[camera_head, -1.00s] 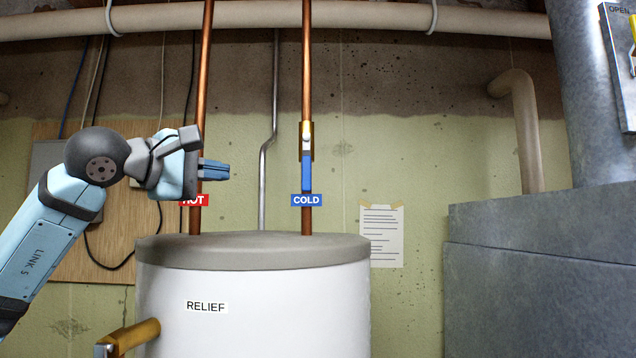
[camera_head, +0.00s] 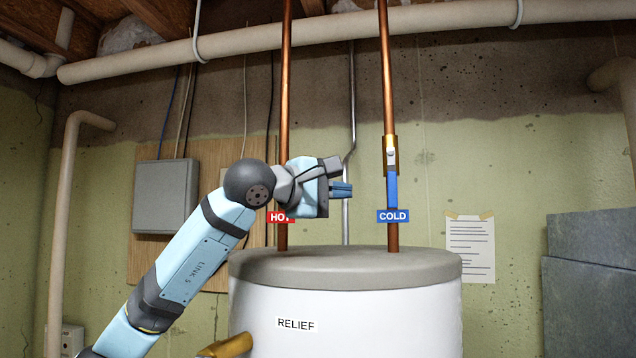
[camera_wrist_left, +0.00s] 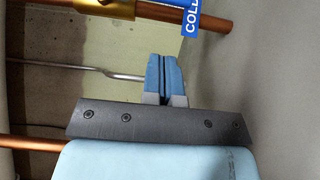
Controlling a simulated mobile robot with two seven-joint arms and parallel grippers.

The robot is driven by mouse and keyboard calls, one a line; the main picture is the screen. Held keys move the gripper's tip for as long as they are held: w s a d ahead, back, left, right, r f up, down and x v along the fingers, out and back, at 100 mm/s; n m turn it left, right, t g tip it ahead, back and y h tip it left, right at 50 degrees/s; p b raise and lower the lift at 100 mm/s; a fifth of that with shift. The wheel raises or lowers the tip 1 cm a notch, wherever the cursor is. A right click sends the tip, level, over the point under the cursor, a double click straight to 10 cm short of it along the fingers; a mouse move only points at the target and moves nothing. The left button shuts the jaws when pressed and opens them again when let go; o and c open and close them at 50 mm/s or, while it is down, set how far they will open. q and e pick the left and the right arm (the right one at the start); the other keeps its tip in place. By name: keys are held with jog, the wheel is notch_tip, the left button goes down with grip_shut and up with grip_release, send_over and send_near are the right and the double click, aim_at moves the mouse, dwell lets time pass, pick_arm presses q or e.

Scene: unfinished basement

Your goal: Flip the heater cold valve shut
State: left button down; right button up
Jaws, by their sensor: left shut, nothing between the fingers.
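The cold valve has a brass body (camera_head: 391,150) on the right copper pipe, above the water heater (camera_head: 350,310). Its blue lever (camera_head: 392,188) hangs straight down along the pipe, just above the blue COLD tag (camera_head: 393,216). My left gripper (camera_head: 350,190) is shut and empty, left of the lever with a gap between them. In the left wrist view the shut blue fingers (camera_wrist_left: 164,75) point towards the pipe; the brass valve body (camera_wrist_left: 103,7) and COLD tag (camera_wrist_left: 192,17) are at the top edge. My right gripper is not in view.
The hot copper pipe (camera_head: 284,120) with its red HOT tag (camera_head: 279,217) runs behind my left wrist. A thin grey conduit (camera_head: 350,120) passes behind the fingers. A grey duct (camera_head: 590,290) stands at the right. A paper note (camera_head: 470,248) hangs on the wall.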

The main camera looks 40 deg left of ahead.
aim_at(392, 177)
pick_arm(q)
jog(key=w+d+p, duration=0.1)
jog(key=w+d, duration=0.3)
jog(key=shift+w, duration=0.3)
